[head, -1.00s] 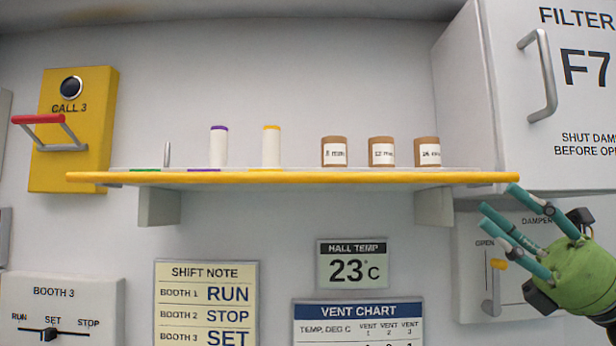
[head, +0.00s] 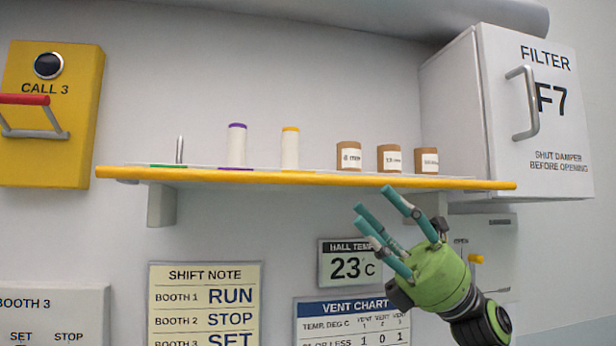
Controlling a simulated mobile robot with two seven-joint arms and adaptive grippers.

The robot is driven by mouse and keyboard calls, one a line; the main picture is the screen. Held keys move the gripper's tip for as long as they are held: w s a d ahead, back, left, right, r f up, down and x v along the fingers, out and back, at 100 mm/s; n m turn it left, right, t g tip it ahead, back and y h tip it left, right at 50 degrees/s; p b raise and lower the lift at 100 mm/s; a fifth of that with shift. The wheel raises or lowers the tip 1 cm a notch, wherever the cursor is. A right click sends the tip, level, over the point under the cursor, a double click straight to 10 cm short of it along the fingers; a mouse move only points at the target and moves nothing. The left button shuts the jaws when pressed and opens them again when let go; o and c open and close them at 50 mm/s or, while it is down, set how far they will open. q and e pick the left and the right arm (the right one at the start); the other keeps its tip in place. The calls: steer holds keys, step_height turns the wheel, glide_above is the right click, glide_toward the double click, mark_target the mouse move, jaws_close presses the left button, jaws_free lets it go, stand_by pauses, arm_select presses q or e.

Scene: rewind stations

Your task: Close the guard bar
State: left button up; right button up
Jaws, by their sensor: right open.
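The guard bar (head: 25,99), with a red grip and grey metal side arms, is on the yellow CALL 3 box (head: 85,130) at the far left. Its grip stands out from the box, below the round black button (head: 48,66), which is uncovered. The bar's left end is cut off by the picture edge. My right gripper (head: 374,209), green with teal fingers, is open and empty. It is in front of the wall just below the shelf's right part, far to the right of the bar. My left gripper is not in view.
A yellow-edged shelf (head: 300,179) lies between my right gripper and the box; it holds white spools, brown labelled rolls (head: 389,158) and a metal peg. The filter cabinet (head: 545,120) is at right, the damper panel (head: 498,255) below it. The BOOTH 3 panel (head: 90,300) is lower left.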

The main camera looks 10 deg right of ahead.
mark_target(359, 185)
steer(key=shift+r, duration=0.2)
steer(key=shift+a+r+p, duration=0.2)
steer(key=shift+r+p, duration=0.9)
steer(key=shift+r, duration=0.05)
steer(key=x, duration=0.2)
steer(key=p+x, duration=0.1)
steer(key=x, duration=0.1)
steer(key=shift+a+f, duration=0.2)
steer(key=shift+f, duration=0.1)
steer(key=shift+d, duration=0.15)
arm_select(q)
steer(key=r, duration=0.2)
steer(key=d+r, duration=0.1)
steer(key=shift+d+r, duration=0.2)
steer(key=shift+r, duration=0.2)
arm_select(e)
jaws_close()
